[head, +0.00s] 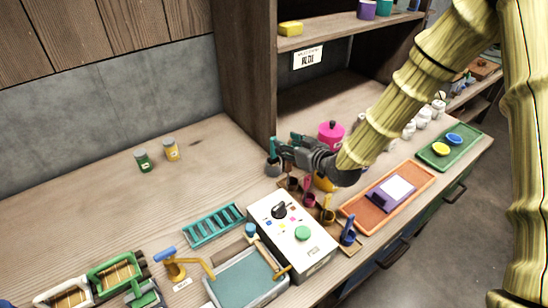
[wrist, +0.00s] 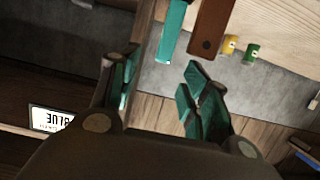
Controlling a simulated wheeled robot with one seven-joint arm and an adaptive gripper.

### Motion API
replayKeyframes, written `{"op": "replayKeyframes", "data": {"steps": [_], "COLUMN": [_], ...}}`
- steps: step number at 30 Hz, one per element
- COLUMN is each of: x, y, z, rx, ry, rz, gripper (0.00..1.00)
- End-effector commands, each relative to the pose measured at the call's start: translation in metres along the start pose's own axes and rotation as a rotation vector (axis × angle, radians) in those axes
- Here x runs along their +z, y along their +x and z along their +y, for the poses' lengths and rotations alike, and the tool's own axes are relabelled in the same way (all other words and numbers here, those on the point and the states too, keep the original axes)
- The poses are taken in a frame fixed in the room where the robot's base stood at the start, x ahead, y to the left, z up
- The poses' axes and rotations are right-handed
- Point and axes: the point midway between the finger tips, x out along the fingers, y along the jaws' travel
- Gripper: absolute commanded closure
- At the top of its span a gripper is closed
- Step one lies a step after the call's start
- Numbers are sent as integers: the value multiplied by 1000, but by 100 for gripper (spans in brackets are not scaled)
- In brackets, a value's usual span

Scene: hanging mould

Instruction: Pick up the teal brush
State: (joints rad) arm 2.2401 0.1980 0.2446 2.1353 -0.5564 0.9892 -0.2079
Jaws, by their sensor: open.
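My gripper (head: 286,144) is right beside the brush in the head view. It also shows in the wrist view (wrist: 160,80), with its two teal-padded fingers spread apart and nothing between them. The brush's lower end is hidden in the cup.
A brown handle (wrist: 209,28) stands close to the right of the brush in the wrist view. A pink pot (head: 331,135) and a white control box (head: 293,232) are near my gripper. Green and yellow jars (head: 143,161) stand left on open bench top.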

Motion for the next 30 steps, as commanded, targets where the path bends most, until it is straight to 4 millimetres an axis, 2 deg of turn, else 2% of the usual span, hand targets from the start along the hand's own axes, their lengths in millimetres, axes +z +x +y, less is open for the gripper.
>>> {"op": "replayKeyframes", "data": {"steps": [3, 13, 22, 30], "x": [-1, -2, -1, 0], "y": [15, 36, 69, 79], "z": [0, -3, -5, -5], "rx": [0, -3, -1, -2], "ry": [-1, -1, -1, 0], "rz": [-1, -2, -1, 0], "gripper": [54, 54, 54, 54]}}
